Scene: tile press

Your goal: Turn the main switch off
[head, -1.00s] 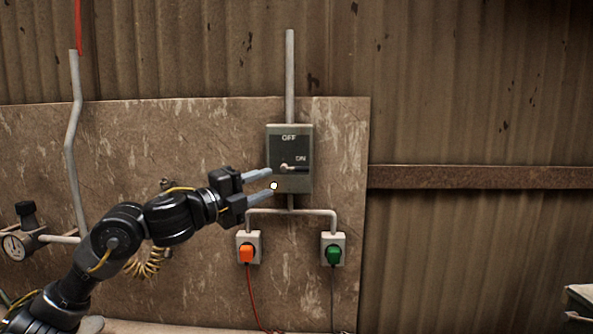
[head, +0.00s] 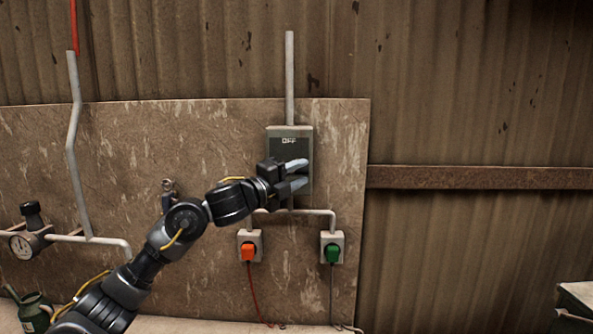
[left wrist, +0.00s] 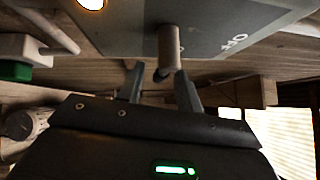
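The main switch is a grey box (head: 306,133) on the wall panel, marked OFF near its top. It also shows in the left wrist view (left wrist: 215,35). Its lever (left wrist: 168,45) sticks out between the two fingers in that view; contact cannot be told. In the head view my gripper hides the lever and the ON mark. My left gripper (head: 298,173) is open in front of the box, with its fingers apart, one above the other; they also show in the left wrist view (left wrist: 161,88). My right gripper is not in view.
A glowing lamp (left wrist: 92,3) sits on the box.

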